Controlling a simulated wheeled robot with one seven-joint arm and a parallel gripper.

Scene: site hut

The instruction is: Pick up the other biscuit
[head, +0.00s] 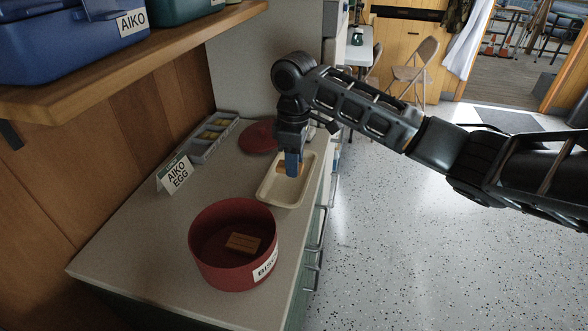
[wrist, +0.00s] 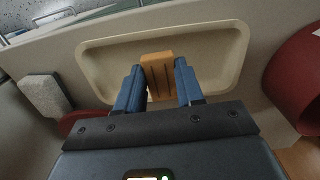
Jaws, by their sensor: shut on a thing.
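My gripper (head: 292,167) points down over the cream tray (head: 268,190) on the counter. It is shut on a tan biscuit (wrist: 158,78), which shows between the two blue fingers in the wrist view. In the head view part of that biscuit (head: 281,166) shows beside the fingers. It is over or in the tray; I cannot tell whether it touches the tray's floor. A second biscuit (head: 243,243) lies flat inside the open red tin (head: 205,260), nearer to me. The tin's label is partly readable as "BISC".
A red round lid (head: 255,138) lies behind the cream tray. A grey compartment tray (head: 211,137) and a card reading "AIKO EGG" (head: 175,174) stand along the wall. A shelf (head: 150,48) with bins overhangs the counter's left.

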